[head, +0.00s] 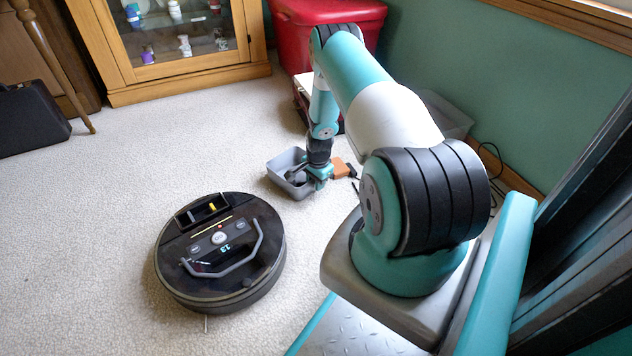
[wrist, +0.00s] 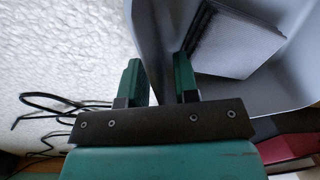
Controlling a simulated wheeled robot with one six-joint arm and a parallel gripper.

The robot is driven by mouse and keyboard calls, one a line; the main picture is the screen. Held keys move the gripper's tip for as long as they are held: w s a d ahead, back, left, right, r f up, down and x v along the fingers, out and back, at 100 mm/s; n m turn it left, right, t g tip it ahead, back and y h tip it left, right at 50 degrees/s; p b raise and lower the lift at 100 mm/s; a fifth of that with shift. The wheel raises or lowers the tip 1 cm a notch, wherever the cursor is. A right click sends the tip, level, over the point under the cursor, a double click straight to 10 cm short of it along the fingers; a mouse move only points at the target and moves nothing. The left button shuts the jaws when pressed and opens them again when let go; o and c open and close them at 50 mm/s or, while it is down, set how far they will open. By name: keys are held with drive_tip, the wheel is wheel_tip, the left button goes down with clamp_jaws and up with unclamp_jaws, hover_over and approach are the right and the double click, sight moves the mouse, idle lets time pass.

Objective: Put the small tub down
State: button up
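The small tub (head: 284,178) is a grey open box on the right of the robot vacuum in the head view. My gripper (head: 314,178) is at the tub's right side, pointing down. In the wrist view my gripper (wrist: 160,75) has one finger on each side of the tub's wall and looks shut on it. The tub's underside is hidden, so I cannot tell whether it touches the carpet.
A round black robot vacuum (head: 220,255) is on the carpet. An orange block (head: 340,168) is just right of my gripper. A red chest (head: 300,40) and wooden glass cabinet (head: 180,75) stand behind. Black cables (wrist: 45,108) show in the wrist view.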

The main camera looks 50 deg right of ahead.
wheel_tip(320, 180, up, 12)
drive_tip(key=s+p, duration=0.1)
drive_tip(key=p, duration=0.6)
drive_tip(key=w+a+r+n, duration=0.5)
drive_tip(key=w+a+r, duration=0.2)
drive_tip(key=a+r, duration=0.45)
drive_tip(key=s+a+r+n+y, duration=0.25)
drive_tip(key=a+r+n, duration=0.55)
drive_tip(key=a+r, duration=0.95)
drive_tip(key=s+a+r+n+y, duration=0.1)
drive_tip(key=s+a+r+n, duration=0.5)
drive_tip(key=s+a+r, duration=0.3)
drive_tip(key=s+a+r+n, duration=0.1)
drive_tip(key=s+a+n, duration=0.2)
drive_tip(key=s, duration=0.4)
drive_tip(key=s+a+r+n+g, duration=0.1)
drive_tip(key=s+a+r+n, duration=0.1)
drive_tip(key=s+a+n, duration=0.2)
drive_tip(key=s+n+y, duration=0.1)
drive_tip(key=s, duration=0.1)
drive_tip(key=shift+s+a+r, duration=0.15)
drive_tip(key=shift+s+a, duration=0.15)
drive_tip(key=shift+s, duration=0.1)
